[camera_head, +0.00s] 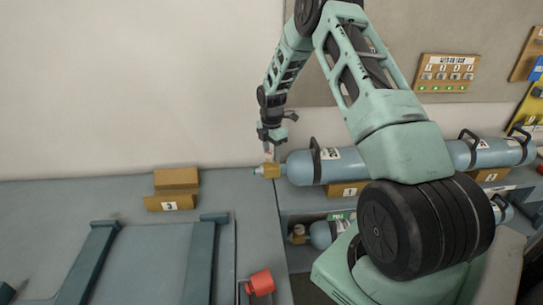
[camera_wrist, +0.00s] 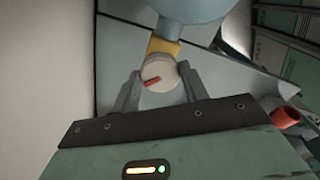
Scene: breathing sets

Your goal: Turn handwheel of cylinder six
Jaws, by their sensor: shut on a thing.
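A light blue cylinder (camera_head: 335,166) lies on its side on the bench at cradle 1; its label is too small to read. Its brass valve (camera_head: 268,170) points left, and the wrist view also shows this valve (camera_wrist: 164,47). On the valve sits a round whitish handwheel (camera_wrist: 158,72) with a red mark, which runs slightly slanted in the wrist view. My gripper (camera_head: 271,137) points down from above the valve. In the wrist view my gripper (camera_wrist: 160,84) has one finger on each side of the handwheel, shut on it.
An empty tan cradle marked 3 (camera_head: 174,190) stands to the left. Another cylinder (camera_head: 490,152) lies at cradle 2 on the right. A lower cylinder (camera_head: 322,234) lies on the shelf below. A red part (camera_head: 261,282) stands at the front. A panel (camera_head: 447,73) hangs on the wall.

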